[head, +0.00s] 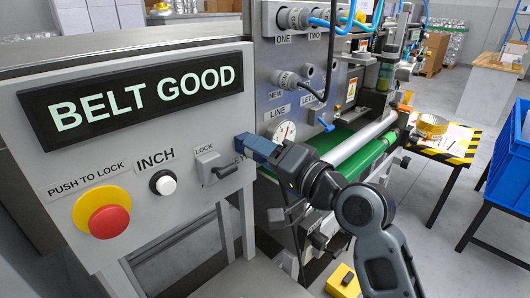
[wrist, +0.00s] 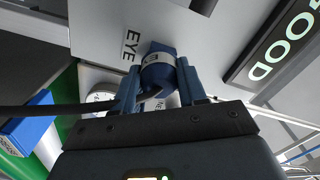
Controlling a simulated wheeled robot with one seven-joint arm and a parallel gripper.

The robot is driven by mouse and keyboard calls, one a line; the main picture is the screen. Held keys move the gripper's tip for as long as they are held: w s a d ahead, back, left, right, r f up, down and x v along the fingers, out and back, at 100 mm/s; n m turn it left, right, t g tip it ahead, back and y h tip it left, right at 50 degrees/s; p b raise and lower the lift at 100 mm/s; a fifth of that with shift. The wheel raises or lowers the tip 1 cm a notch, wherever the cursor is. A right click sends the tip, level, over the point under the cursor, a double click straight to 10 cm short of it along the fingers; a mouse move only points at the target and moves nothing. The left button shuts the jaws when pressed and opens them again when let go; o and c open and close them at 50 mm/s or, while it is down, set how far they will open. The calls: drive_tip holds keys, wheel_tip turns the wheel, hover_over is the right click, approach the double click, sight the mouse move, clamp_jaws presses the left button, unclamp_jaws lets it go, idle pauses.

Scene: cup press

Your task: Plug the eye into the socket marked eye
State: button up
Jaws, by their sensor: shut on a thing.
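My gripper (wrist: 160,88) is shut on a dark blue round plug, the eye (wrist: 159,50), which has a pale band around it. The plug sits between the two blue fingers and its far end is against or very close to the grey panel. An EYE label (wrist: 130,46) is on the panel just beside it. The socket is hidden behind the plug, so I cannot tell how deep it sits. In the head view my gripper (head: 247,143) is at the panel's right edge, right of the lock switch (head: 213,165), and hides the plug and most of the label.
The panel carries a BELT GOOD display (head: 145,92), a red push button (head: 109,222) and a white INCH button (head: 168,185). A dark cable (wrist: 55,110) runs left from the gripper area.

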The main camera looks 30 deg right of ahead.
drive_tip(key=shift+w, duration=0.2)
drive_tip(key=o, duration=1.2)
drive_tip(key=shift+o, duration=0.2)
drive_tip(key=b+v, duration=0.1)
drive_tip(key=v, duration=0.6)
drive_tip(key=shift+s+b, duration=0.3)
drive_tip(key=shift+s, duration=0.05)
